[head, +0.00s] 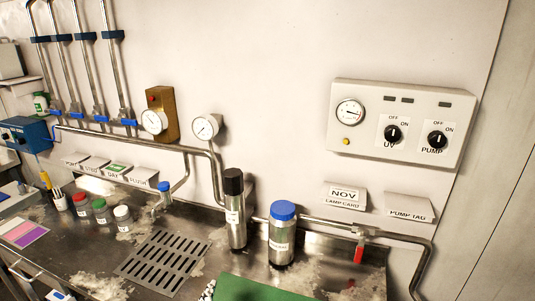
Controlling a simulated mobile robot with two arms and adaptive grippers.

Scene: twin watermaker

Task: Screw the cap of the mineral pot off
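A metal pot (283,246) with a wide blue cap (283,211) stands upright at the back of the steel counter, right of centre. It has a white label whose small print I cannot read surely; it looks like the mineral pot. The blue cap sits on top of it. Neither of my grippers shows in the head view.
A taller black-capped cylinder (235,215) stands close left of the pot. A green mat (260,290) lies in front. A pipe with a red-handled valve (359,250) runs to the right. A slotted drain (163,262) and small capped jars (101,212) are left.

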